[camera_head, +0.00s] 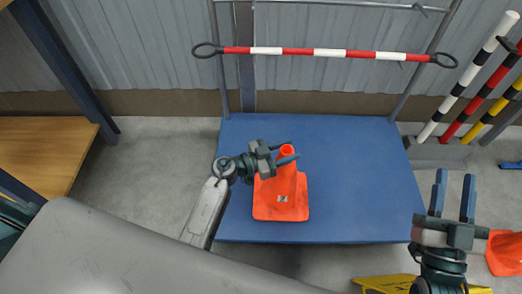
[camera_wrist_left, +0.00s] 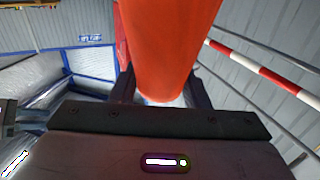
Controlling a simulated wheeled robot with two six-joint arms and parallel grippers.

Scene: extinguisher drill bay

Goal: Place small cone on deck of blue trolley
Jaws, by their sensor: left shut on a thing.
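The small orange cone (camera_head: 283,200) is upright over the blue deck of the trolley (camera_head: 365,165), left of the deck's middle. I cannot tell whether its square base touches the deck. My left gripper (camera_head: 287,154) comes in from the left and is shut on the cone near its top. In the left wrist view the cone (camera_wrist_left: 170,45) fills the space between the two dark fingers. My right gripper (camera_head: 455,179) is open and empty, to the right of the deck, with its fingers pointing away.
Striped poles (camera_head: 470,85) stand in a rack at the right. Another orange object (camera_head: 506,253) shows beside my right gripper. A wooden table (camera_head: 42,150) is at the left. The deck's right half is clear.

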